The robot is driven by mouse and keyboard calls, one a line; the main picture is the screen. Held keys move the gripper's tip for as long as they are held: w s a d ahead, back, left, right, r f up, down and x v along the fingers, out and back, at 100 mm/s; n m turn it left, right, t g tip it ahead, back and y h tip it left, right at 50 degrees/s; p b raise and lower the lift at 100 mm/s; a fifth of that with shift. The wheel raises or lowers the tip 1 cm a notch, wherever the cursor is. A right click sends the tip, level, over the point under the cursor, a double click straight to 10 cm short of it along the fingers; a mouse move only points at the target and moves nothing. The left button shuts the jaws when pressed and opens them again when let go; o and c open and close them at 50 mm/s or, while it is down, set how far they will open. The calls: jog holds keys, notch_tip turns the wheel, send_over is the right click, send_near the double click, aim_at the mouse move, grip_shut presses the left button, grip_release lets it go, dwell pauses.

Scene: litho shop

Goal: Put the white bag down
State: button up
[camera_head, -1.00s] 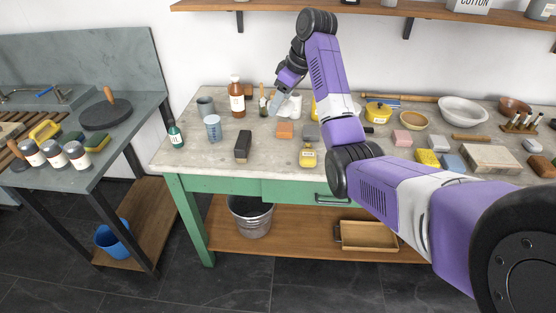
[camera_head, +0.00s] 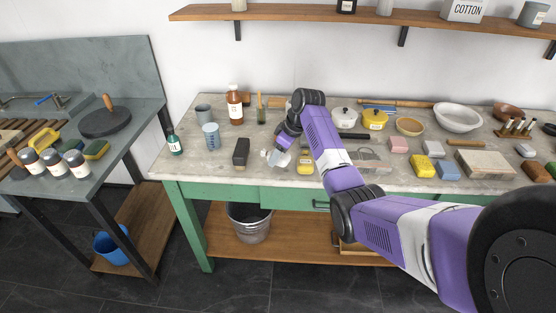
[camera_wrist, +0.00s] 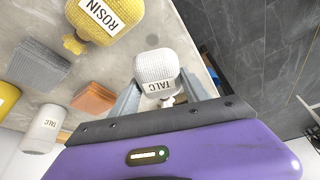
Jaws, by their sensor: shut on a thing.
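The white bag (camera_wrist: 157,68), marked TALC with a knotted neck, is between the two fingers of my gripper (camera_wrist: 160,84) in the wrist view. The fingers are shut on it. In the head view the white bag (camera_head: 278,158) hangs from my gripper (camera_head: 281,151) low over the worktable (camera_head: 215,165), towards its front edge. I cannot tell whether its base touches the tabletop. A yellow bag marked ROSIN (camera_wrist: 108,20) stands close by; it also shows in the head view (camera_head: 305,164).
A dark block (camera_head: 241,152) stands left of the bag. The table's front edge and dark floor (camera_wrist: 260,60) lie close on the right in the wrist view.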

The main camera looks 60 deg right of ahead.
jog(key=shift+f, duration=1.35)
jog(key=shift+f, duration=0.15)
jog(key=o, duration=1.3)
jog(key=v, duration=1.2)
jog(key=shift+r+b, duration=0.25)
jog(key=shift+b, duration=0.05)
jog(key=shift+w, duration=0.15)
